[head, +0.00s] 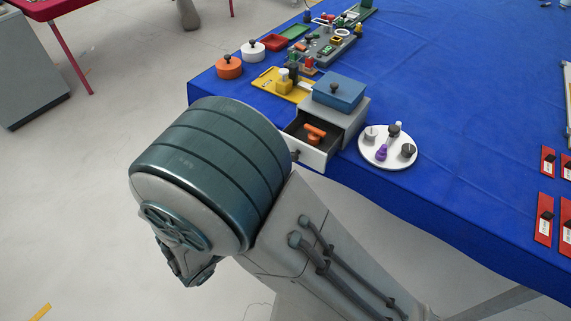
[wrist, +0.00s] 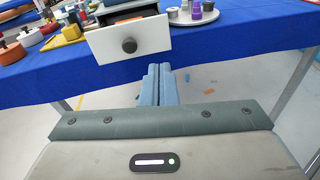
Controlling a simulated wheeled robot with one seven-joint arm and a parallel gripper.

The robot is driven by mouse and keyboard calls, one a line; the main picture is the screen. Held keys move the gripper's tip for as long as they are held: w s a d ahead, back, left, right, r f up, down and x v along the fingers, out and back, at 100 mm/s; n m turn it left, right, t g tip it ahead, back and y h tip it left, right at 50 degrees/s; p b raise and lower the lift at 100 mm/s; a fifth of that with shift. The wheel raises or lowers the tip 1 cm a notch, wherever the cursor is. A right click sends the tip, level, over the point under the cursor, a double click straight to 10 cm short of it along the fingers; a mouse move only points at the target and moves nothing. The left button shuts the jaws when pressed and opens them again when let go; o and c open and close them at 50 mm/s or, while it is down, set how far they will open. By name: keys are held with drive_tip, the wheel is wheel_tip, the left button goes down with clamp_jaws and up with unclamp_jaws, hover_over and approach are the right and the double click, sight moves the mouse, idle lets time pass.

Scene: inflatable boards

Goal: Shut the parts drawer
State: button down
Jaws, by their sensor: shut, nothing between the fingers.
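The parts drawer (head: 308,152) is pulled open from a grey cabinet (head: 355,115) at the table's front edge. An orange part (head: 315,134) lies inside it. In the wrist view the drawer's white front (wrist: 108,42) faces me, with a round dark knob (wrist: 129,45) in its middle. My gripper (wrist: 159,70) is shut and empty, its blue fingers pointing toward the table just right of the drawer front and lower than its knob. I cannot tell if the fingers touch the drawer. In the head view my arm hides the gripper.
A blue lidded box (head: 338,93) sits on the cabinet. A round white tray (head: 388,149) with several knobbed pieces stands close on the right. A yellow tray (head: 270,84) and orange pot (head: 229,68) are to the left. The blue tablecloth (head: 465,110) is mostly clear further right.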

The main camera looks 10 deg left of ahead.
drive_tip(key=s+a+f+n+t+y, duration=0.1)
drive_tip(key=s+a+n+t+y, duration=0.1)
drive_tip(key=a+n, duration=0.15)
drive_tip(key=p+x, duration=0.3)
drive_tip(key=x, duration=1)
drive_tip(key=shift+w+m, duration=0.35)
drive_tip(key=shift+w, duration=0.15)
drive_tip(key=shift+a+f, duration=0.1)
drive_tip(key=shift+a, duration=0.05)
